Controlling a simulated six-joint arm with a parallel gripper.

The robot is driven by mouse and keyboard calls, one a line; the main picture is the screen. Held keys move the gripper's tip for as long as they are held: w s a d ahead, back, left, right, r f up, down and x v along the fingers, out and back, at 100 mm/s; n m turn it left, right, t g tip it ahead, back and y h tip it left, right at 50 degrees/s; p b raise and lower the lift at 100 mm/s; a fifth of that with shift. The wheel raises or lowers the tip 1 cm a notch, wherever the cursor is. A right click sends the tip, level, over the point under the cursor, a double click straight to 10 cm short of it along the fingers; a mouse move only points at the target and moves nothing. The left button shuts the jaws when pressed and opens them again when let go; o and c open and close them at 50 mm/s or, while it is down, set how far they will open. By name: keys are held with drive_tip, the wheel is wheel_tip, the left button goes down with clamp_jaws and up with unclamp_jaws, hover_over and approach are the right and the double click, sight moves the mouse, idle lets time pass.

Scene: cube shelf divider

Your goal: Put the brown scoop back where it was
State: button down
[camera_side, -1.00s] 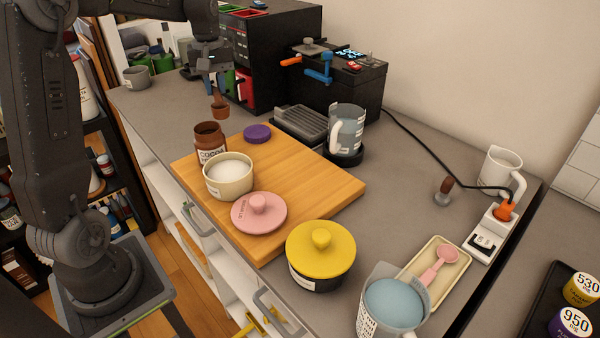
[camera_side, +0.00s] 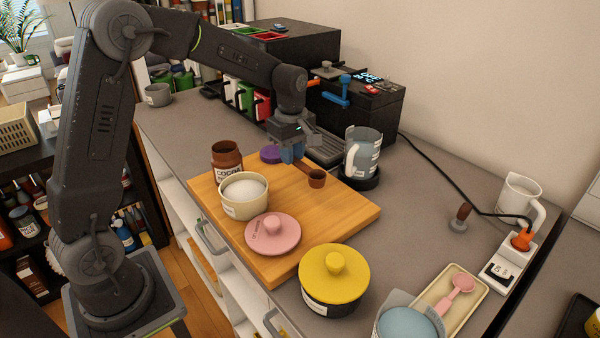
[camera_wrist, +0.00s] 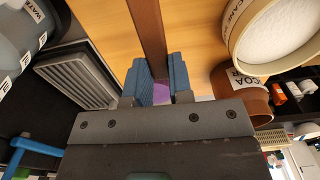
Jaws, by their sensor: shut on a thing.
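The brown scoop (camera_side: 317,179) is held by its handle in my gripper (camera_side: 293,154), its cup low over or on the wooden board (camera_side: 345,208); I cannot tell whether it touches. In the wrist view the scoop's handle (camera_wrist: 149,35) runs up between the blue fingers of my gripper (camera_wrist: 158,85), shut on it. The open cocoa jar (camera_side: 226,155) stands at the board's far left; it also shows in the wrist view (camera_wrist: 240,90).
A cream bowl of white powder (camera_side: 233,206), a pink lid (camera_side: 273,236) and a yellow-lidded pot (camera_side: 334,279) stand in front. A glass jug (camera_side: 362,150) stands right of the board. A pink scoop (camera_side: 455,291) lies on a tray (camera_side: 472,308).

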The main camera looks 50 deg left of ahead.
sight(299, 185)
drive_tip(key=shift+w+d+f, duration=0.5)
drive_tip(key=shift+d, duration=0.2)
drive_tip(key=shift+f, duration=2)
drive_tip(key=shift+f, duration=0.2)
drive_tip(key=c, duration=1)
unclamp_jaws()
